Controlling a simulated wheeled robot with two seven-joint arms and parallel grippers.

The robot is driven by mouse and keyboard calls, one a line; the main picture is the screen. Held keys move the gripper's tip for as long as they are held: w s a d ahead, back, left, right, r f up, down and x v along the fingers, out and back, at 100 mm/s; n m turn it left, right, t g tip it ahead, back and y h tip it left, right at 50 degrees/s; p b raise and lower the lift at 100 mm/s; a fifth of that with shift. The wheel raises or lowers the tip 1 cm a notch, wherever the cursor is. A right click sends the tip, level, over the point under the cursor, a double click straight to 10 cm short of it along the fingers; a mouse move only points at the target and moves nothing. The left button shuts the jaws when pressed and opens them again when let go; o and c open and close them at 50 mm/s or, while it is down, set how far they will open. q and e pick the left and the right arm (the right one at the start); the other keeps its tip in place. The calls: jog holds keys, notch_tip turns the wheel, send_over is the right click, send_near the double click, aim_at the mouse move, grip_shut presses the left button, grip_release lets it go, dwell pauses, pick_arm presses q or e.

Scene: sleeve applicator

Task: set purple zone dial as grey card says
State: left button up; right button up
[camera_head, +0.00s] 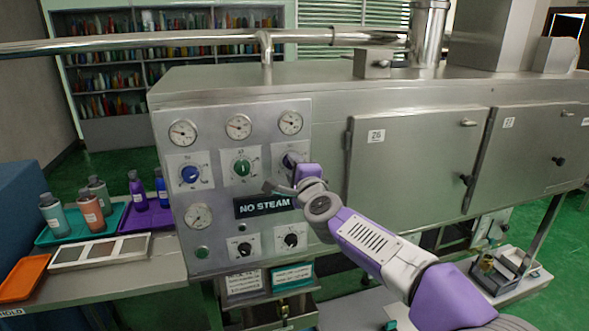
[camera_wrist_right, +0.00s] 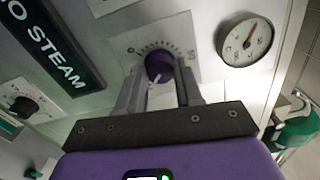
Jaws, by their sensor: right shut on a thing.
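The purple zone dial (camera_wrist_right: 160,66) sits on a white scale plate in the right wrist view, its white pointer mark facing the lower side of that picture. My right gripper (camera_wrist_right: 159,84) has its two fingers on either side of the knob and is shut on it. In the head view the dial (camera_head: 289,160) shows partly behind my right gripper (camera_head: 284,178), at the right of the top dial row. A pale grey card (camera_head: 244,282) with small dark print hangs low on the panel; I cannot read it. My left gripper is not in view.
A blue dial (camera_head: 190,174) and a green dial (camera_head: 241,167) are left of the purple one. A NO STEAM sign (camera_head: 263,206) and two black knobs are below. A teal-edged card (camera_head: 292,276) hangs beside the grey one. Bottles and trays stand on the left bench (camera_head: 120,280).

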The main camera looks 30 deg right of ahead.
jog(key=o, duration=1)
jog(key=shift+o, duration=0.2)
jog(key=v, duration=0.7)
jog(key=shift+s+p, duration=0.3)
jog(key=shift+p, duration=0.15)
